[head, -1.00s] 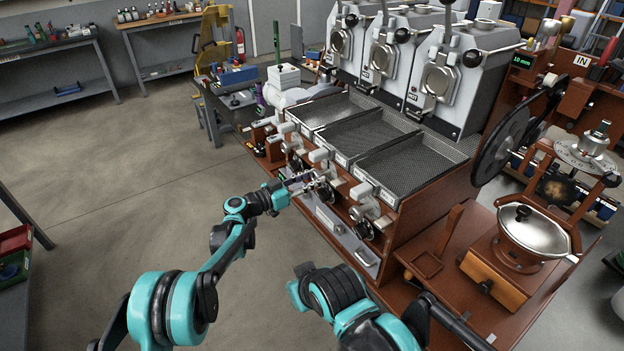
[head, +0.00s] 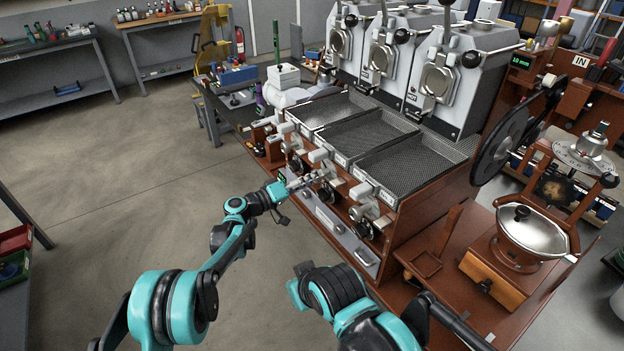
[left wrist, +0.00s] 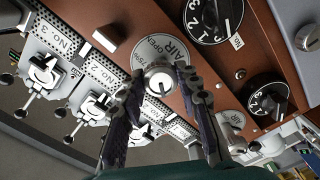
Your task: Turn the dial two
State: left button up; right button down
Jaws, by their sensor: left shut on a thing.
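My left gripper (head: 307,181) is at the middle of the roaster's front panel, and the wrist has a tilted roll. In the left wrist view its two dark fingers (left wrist: 163,84) stand on either side of a silver knob on a round plate marked AIR and OPEN, the air dial (left wrist: 158,79), and are shut on it. A black numbered dial (left wrist: 212,18) is just above right of the fingers, and another black numbered dial (left wrist: 266,101) is farther right. In the head view the gripper partly hides the gripped dial.
Three mesh trays (head: 368,139) sit above the panel. A grey ledge with a handle (head: 340,238) runs below it. A wooden grinder (head: 510,258) stands at the right. The floor at left is clear. My right arm (head: 340,290) is in front of the roaster.

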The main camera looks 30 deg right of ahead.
pick_arm(q)
jog(key=n, duration=1.2)
jog(key=shift+r, duration=0.1)
jog(key=shift+n, duration=0.3)
dwell(0.3)
jog(key=o, duration=1.2)
jog(key=shift+c, duration=0.2)
jog(key=a, duration=1.2)
jog(key=shift+s, duration=0.45)
